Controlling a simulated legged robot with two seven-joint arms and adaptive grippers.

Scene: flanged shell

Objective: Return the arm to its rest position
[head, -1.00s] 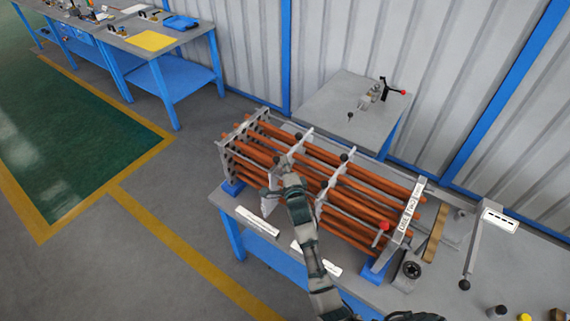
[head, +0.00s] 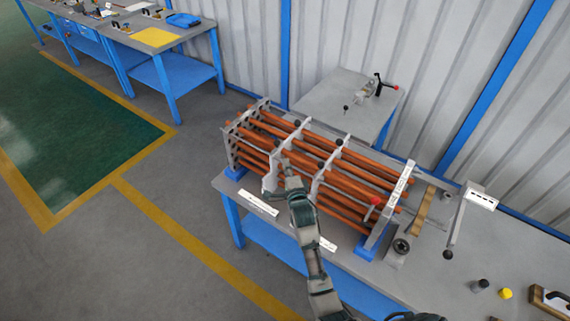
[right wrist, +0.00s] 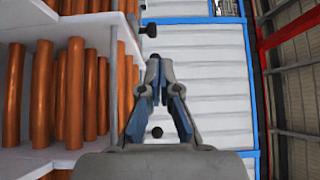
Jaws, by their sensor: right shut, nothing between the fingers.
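My right gripper (head: 286,166) is in front of the tube bundle (head: 335,172) in the head view, its arm rising from the bottom of the picture. In the right wrist view the gripper (right wrist: 158,62) is shut with nothing in its fingers. Copper-coloured tubes (right wrist: 75,90) stand close on its left there, between pale plates (right wrist: 115,70). In the head view the tubes lie in a frame of upright plates on blue feet on the bench. I cannot tell from the head view whether the gripper touches a plate. My left gripper is not in view.
The grey bench (head: 425,285) carries a red-knobbed rod (head: 376,201), a crank post (head: 455,225), a yellow knob (head: 506,293) and white labels (head: 258,203). A smaller table (head: 340,100) with a clamp stands behind. Open floor (head: 80,260) lies to the left.

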